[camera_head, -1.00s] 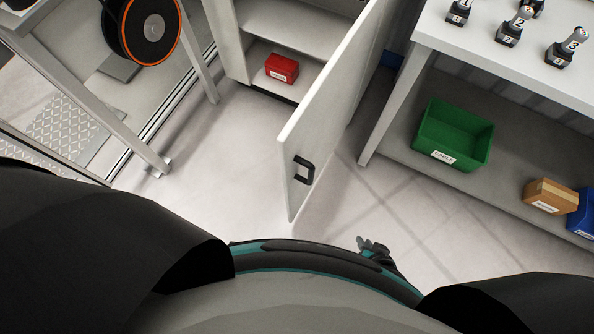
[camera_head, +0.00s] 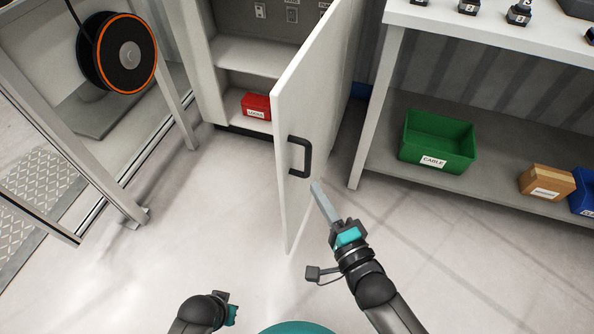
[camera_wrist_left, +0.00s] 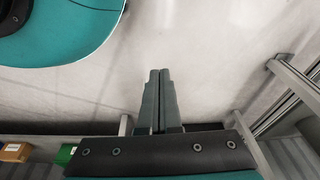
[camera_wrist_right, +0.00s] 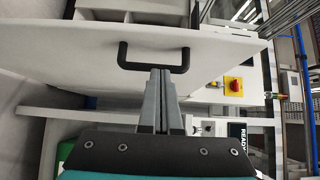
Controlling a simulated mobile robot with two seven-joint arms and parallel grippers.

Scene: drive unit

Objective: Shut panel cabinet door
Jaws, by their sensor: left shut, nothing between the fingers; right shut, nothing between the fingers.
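The white panel cabinet door (camera_head: 310,110) stands wide open, swung out toward me from the cabinet (camera_head: 207,75). Its dark handle (camera_head: 300,157) is on the door's outer face near the free edge. My right gripper (camera_head: 317,187) is shut and empty, with its fingertips close to the handle, just right of and below it. In the right wrist view the shut fingers (camera_wrist_right: 160,72) point at the middle of the handle (camera_wrist_right: 153,66); I cannot tell whether they touch. My left gripper (camera_wrist_left: 160,75) is shut and empty, low over the floor, away from the door.
A red box (camera_head: 256,106) sits on the cabinet's lower shelf. A workbench (camera_head: 375,110) stands right of the door with a green bin (camera_head: 438,140) and a cardboard box (camera_head: 546,181) on its lower shelf. A reel stand (camera_head: 170,85) is at left. The floor (camera_head: 215,215) before the cabinet is clear.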

